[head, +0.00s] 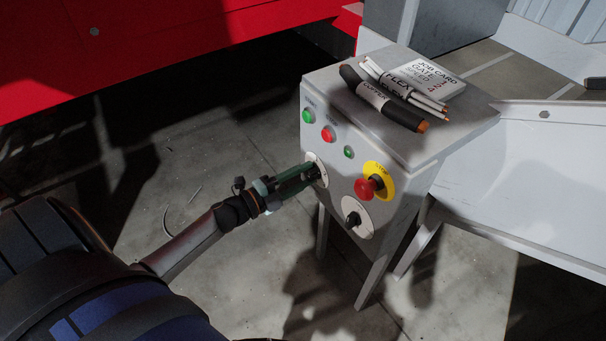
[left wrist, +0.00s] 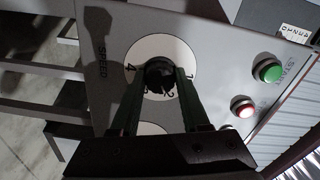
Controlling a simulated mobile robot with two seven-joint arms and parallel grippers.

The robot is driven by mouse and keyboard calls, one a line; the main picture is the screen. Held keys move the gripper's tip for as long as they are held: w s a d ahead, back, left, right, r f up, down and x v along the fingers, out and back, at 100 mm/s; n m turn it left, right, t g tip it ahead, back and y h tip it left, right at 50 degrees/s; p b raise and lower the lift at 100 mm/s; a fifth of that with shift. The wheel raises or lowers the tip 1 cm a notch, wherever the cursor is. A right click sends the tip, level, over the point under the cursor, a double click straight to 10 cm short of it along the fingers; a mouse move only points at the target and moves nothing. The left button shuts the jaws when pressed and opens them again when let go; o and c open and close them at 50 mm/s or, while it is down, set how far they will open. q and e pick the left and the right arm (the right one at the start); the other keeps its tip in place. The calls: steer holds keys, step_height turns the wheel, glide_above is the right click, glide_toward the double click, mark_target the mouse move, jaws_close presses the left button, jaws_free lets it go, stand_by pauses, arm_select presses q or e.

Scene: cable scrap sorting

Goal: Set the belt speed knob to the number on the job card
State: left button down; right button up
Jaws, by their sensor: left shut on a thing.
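The grey control box (head: 345,150) carries two white dials. My left gripper (head: 316,174) is shut on the black knob (left wrist: 158,74) of the left dial (left wrist: 150,46). The word SPEED stands beside this dial in the left wrist view, and a 4 and some other numerals show around its edge. The fingers hide part of the dial, and I cannot tell where the knob points. The job card (head: 428,76) lies on top of the box; its speed line appears to read 4. My right gripper is not in view.
A second black knob (head: 353,219) sits lower right, near the red stop button (head: 366,188) on a yellow disc. Green (head: 308,116) and red (head: 327,134) buttons are above the held knob. Cable pieces (head: 385,100) lie on the box beside the card.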

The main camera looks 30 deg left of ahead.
arm_select(q)
steer(key=shift+c, duration=1.9)
jaws_free()
steer(key=shift+s, duration=0.1)
steer(key=v, duration=1.2)
steer(key=shift+s+p, duration=0.2)
steer(key=shift+p, duration=0.15)
steer(key=shift+a+f, duration=0.1)
